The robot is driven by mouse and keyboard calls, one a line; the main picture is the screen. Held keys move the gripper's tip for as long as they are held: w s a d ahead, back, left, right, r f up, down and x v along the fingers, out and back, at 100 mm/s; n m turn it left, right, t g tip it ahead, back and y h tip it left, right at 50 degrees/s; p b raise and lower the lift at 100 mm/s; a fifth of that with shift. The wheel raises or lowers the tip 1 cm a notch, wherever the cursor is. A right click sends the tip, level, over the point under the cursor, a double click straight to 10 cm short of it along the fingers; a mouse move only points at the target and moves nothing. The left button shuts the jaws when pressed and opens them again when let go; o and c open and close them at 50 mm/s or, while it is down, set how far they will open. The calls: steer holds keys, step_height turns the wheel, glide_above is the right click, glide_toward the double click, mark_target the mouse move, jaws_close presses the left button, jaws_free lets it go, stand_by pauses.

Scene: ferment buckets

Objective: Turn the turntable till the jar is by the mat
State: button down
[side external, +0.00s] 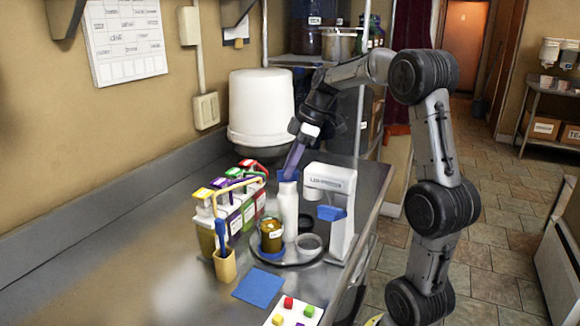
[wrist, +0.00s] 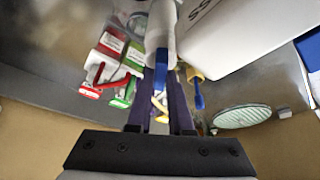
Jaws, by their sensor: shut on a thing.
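The dark round turntable (side external: 290,264) lies on the steel counter. The flat blue mat (side external: 259,287) lies on the counter just in front of the jar's side of the turntable. A white bottle (side external: 288,212) with a blue top stands behind the jar; it also shows in the wrist view (wrist: 161,26). My gripper (side external: 290,174) comes down from above with its purple fingers shut on the bottle's blue top (wrist: 161,70). The jar cannot be made out in the wrist view.
A white machine (side external: 341,228) stands close at the turntable's right. Colourful-lidded cartons (side external: 246,212) and a tan cup (side external: 225,266) with a blue-handled tool stand left. A white bucket (side external: 261,103) is behind. A card with coloured blocks (side external: 293,313) lies in front.

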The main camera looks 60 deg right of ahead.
steer(key=shift+d+r+n+y, duration=0.1)
steer(key=shift+n+y, duration=0.2)
steer(key=shift+n, duration=0.8)
steer(key=c, duration=0.8)
jaws_free()
steer(key=shift+g, duration=0.3)
steer(key=v, duration=1.3)
steer(key=shift+s+d+r, duration=0.1)
steer(key=shift+r, duration=0.25)
